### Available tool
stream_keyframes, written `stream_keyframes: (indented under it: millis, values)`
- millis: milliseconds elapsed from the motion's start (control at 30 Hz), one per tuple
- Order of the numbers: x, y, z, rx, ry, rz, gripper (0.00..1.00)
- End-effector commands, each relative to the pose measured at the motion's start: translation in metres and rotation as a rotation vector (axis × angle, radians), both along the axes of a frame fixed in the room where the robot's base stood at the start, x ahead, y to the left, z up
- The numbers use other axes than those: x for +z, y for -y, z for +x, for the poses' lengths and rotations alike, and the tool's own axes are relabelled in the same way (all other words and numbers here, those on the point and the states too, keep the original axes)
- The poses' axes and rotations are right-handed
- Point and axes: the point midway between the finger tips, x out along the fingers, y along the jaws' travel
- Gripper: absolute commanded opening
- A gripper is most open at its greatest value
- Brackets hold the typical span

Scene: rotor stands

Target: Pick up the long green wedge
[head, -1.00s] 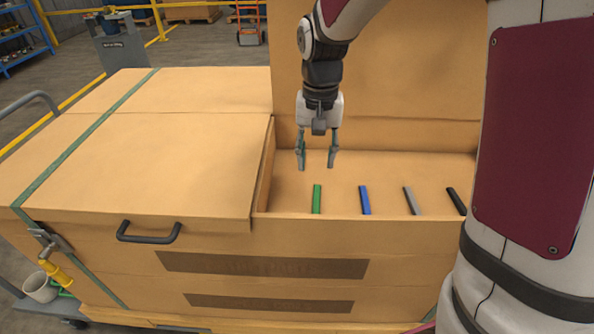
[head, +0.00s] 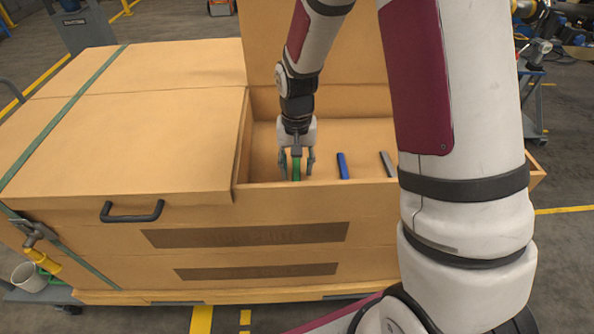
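The green wedge (head: 296,170) is a narrow bar in the open compartment of the wooden crate (head: 200,200), near its front wall. My gripper (head: 296,176) points down over it in the head view. Its two fingers are apart, one on each side of the green wedge, with a gap seeming to show on both sides. Whether a finger touches the wedge cannot be told. The lower end of the wedge is close to the compartment's front edge.
A blue wedge (head: 342,166) and a grey wedge (head: 387,164) lie to the right in the same compartment. My arm covers the compartment's right part. The crate's closed lid (head: 120,130) lies to the left, and a raised panel (head: 355,70) stands behind.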

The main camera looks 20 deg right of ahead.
Motion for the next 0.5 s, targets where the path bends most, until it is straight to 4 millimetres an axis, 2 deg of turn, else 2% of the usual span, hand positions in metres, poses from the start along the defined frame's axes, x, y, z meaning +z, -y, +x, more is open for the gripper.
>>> stream_keyframes:
  millis: [133,400,500]
  values:
    - [-0.014,-0.001,0.0,0.001,0.0,0.001,0.4]
    - [-0.016,-0.001,0.001,0.001,0.001,0.001,0.4]
    - [-0.016,-0.001,0.001,0.001,0.001,0.001,0.17]
